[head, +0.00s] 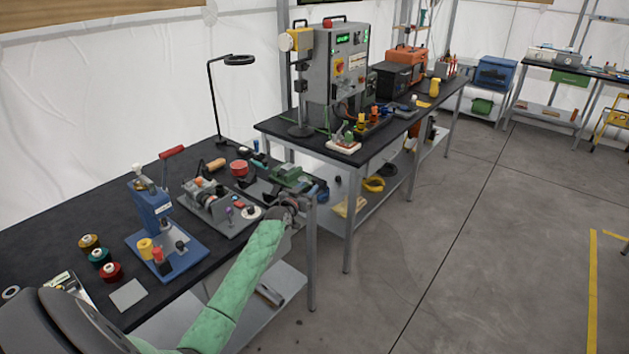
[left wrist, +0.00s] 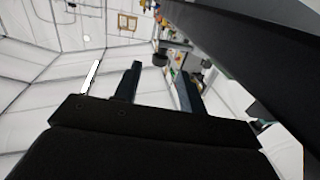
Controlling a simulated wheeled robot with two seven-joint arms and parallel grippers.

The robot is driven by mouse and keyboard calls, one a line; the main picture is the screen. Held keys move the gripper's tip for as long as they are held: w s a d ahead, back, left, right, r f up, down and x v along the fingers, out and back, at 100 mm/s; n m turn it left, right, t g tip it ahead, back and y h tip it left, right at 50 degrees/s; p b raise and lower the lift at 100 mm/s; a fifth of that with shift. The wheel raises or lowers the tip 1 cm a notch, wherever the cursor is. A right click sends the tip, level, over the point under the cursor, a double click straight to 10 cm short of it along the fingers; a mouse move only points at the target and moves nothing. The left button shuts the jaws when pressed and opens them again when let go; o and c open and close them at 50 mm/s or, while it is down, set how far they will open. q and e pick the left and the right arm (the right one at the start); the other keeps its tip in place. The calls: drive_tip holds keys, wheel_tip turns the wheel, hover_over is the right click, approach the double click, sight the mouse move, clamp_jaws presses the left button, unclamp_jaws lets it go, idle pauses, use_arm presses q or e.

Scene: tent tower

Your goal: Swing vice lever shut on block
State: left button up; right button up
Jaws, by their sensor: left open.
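A small green vice-like fixture (head: 287,175) sits near the right end of the black workbench (head: 60,225) in the head view. Its lever and any block in it are too small to tell apart. My left gripper (head: 296,204) is at the end of the green-sleeved arm, by the bench's right front edge, just in front of the green fixture. I cannot tell whether they touch. In the left wrist view, its two dark fingers (left wrist: 158,67) stand apart with nothing held between them. My right gripper is not in view.
A blue press (head: 152,210) with a red handle and a grey fixture (head: 208,196) stand left of the green fixture. A black desk lamp (head: 222,95) rises behind. A second bench (head: 345,158) with a grey machine (head: 335,65) stands beyond.

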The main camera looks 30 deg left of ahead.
sight(313, 181)
use_arm(q)
drive_tip(key=shift+w+a+r, duration=0.15)
drive_tip(key=shift+w+r, duration=0.1)
drive_tip(key=shift+w, duration=0.45)
drive_tip(key=w+p, duration=0.1)
drive_tip(key=w, duration=0.2)
drive_tip(key=shift+w+a+f, duration=0.2)
drive_tip(key=shift+w+f, duration=0.05)
drive_tip(key=shift+w, duration=0.7)
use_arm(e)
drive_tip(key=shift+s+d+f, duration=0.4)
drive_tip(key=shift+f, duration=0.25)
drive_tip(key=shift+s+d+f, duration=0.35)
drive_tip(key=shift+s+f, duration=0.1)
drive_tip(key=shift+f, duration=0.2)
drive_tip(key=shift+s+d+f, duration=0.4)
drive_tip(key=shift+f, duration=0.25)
use_arm(q)
drive_tip(key=shift+c, duration=0.2)
clamp_jaws()
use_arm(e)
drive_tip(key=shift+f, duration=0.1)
